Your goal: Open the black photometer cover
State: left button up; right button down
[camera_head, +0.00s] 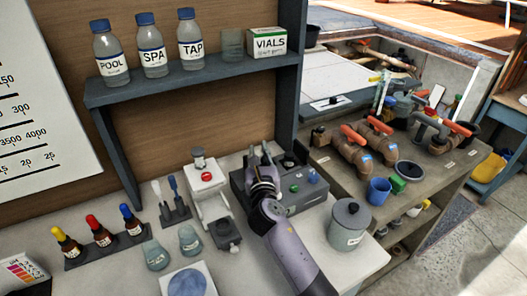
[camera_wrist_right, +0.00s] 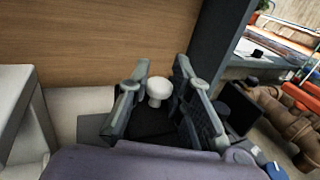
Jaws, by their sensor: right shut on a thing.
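The photometer (camera_head: 308,196) is a dark grey box with green and blue buttons on the white bench. My right gripper (camera_head: 262,152) is over its left part, and my arm hides some of the box. In the right wrist view, the fingers (camera_wrist_right: 160,75) stand on both sides of the black photometer cover (camera_wrist_right: 152,123), with a pale round knob (camera_wrist_right: 159,92) between them. The gripper is shut on the cover; the exact contact is hard to see. Whether the cover is raised from the box cannot be told. My left gripper is not in view.
A grey lidded pot (camera_head: 348,224) stands right of my arm. A white instrument (camera_head: 209,195) and flasks (camera_head: 189,240) stand to the left. A shelf (camera_head: 190,82) with bottles overhangs the back, and its upright post (camera_head: 291,105) is close behind the photometer.

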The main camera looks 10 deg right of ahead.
jog(key=c, duration=1.5)
grip_release()
jog(key=shift+d, duration=0.1)
jog(key=shift+o, duration=0.2)
jog(key=s, duration=1.2)
